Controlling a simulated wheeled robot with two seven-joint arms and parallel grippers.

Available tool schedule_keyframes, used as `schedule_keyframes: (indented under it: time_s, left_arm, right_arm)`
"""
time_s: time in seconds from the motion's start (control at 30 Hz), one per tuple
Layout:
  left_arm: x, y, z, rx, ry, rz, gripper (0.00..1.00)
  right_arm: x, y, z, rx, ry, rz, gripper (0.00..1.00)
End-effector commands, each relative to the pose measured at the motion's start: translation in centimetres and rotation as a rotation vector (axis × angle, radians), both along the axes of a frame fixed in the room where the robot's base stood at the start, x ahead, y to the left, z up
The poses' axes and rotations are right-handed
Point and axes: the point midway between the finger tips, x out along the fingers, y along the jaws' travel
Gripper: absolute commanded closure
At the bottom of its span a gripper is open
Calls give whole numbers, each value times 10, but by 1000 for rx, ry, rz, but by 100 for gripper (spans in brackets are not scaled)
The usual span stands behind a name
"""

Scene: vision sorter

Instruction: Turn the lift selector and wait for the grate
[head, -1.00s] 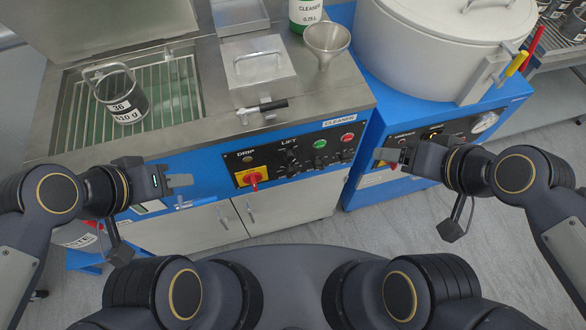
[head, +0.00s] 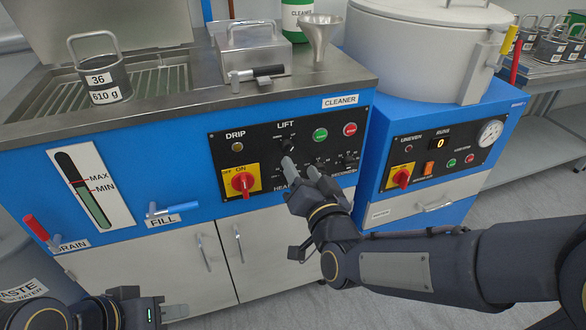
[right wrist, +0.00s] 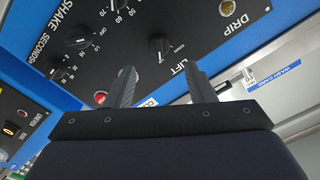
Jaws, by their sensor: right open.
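The lift selector is a black knob (head: 288,144) below the word LIFT on the cleaner's black panel. In the right wrist view the knob (right wrist: 158,46) shows ahead of and between my two spread fingertips. My right gripper (head: 300,168) is open and empty, just in front of the panel below the knob; touching cannot be told. The grate (head: 160,76) shows in the open tank at the left, raised near the rim. A dark pot (head: 104,82) labelled 36, 610 g stands there. My left gripper (head: 174,312) is low at the bottom left, away from the panel, its jaw opening unclear.
A red rotary switch (head: 243,183) on a yellow plate sits left of my right gripper. Green (head: 320,135) and red (head: 350,129) buttons lie to the right. A metal funnel (head: 319,35) and a lidded steel box (head: 252,50) stand on the worktop. A white drum machine (head: 430,50) stands right.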

Motion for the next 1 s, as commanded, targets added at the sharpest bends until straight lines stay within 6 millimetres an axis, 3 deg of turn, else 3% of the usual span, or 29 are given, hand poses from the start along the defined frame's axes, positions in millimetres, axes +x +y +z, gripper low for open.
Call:
schedule_keyframes:
  time_s: [0.4,0.77,1.0]
  left_arm:
    - [0,0,-10,0,0,0,64]
    - [0,0,-11,0,0,0,64]
    - [0,0,-11,0,0,0,64]
  right_arm:
    - [58,18,0,-2,2,0,51]
    - [64,20,0,-1,3,1,51]
    - [64,20,0,-1,3,1,81]
